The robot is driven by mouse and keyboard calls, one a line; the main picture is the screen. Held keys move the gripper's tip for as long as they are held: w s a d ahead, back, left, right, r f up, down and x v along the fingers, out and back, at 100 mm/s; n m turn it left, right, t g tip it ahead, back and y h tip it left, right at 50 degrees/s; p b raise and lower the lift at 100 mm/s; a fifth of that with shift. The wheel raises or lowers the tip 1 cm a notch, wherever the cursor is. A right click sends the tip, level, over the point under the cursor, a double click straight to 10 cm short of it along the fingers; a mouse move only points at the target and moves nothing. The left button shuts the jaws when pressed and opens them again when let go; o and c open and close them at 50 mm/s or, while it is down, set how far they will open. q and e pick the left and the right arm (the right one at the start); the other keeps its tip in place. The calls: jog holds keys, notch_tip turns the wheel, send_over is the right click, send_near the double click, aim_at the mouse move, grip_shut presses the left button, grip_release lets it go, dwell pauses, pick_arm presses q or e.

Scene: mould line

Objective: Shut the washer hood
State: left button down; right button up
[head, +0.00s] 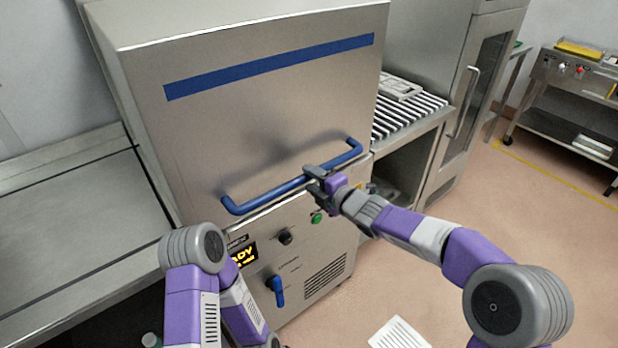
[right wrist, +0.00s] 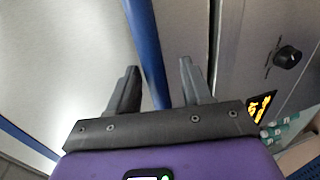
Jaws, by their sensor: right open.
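The washer hood (head: 260,115) is a big steel box with a blue stripe. Its lower front edge lies right above the control panel (head: 318,250), with only a narrow dark seam showing. A blue bar handle (head: 275,194) runs along the hood's lower front. My right gripper (head: 312,178) is at the handle, right of its middle. In the right wrist view the open fingers (right wrist: 160,85) stand either side of the blue handle (right wrist: 146,50); I cannot tell whether they touch it. My left arm is folded at the lower left, and its gripper is not in view.
The panel has a lit display (head: 243,255), a black knob (head: 285,238), a green button (head: 316,218) and a blue lever (head: 277,290). A steel table (head: 75,215) adjoins on the left, a roller conveyor (head: 410,110) on the right. Open floor lies to the right.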

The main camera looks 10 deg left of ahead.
jog(key=v, duration=0.5)
jog(key=shift+s+d, duration=0.15)
jog(key=s+d+f+m+g+h+p, duration=0.1)
jog(key=s+d+f+m+h, duration=0.15)
jog(key=d+f+m, duration=0.4)
jog(key=s+d+f+m+g+h+p, duration=0.1)
jog(key=s+f+m, duration=0.25)
jog(key=f, duration=0.65)
jog(key=s+d+f+m+g+h+p, duration=0.1)
jog(key=s+d+f+m+h, duration=0.15)
jog(key=f+m, duration=0.5)
jog(key=s+d+f+m+g+h+p, duration=0.1)
jog(key=s+d+f+m+g, duration=0.2)
jog(key=s+f+m, duration=0.3)
jog(key=s+d+f+m+g+p, duration=0.1)
jog(key=s+d+f+m+g, duration=0.2)
jog(key=s+f+m, duration=0.4)
jog(key=s+d, duration=0.1)
jog(key=s, duration=0.7)
jog(key=shift+s+d+g+h, duration=0.25)
jog(key=shift+g+h, duration=0.05)
jog(key=shift+h, duration=0.1)
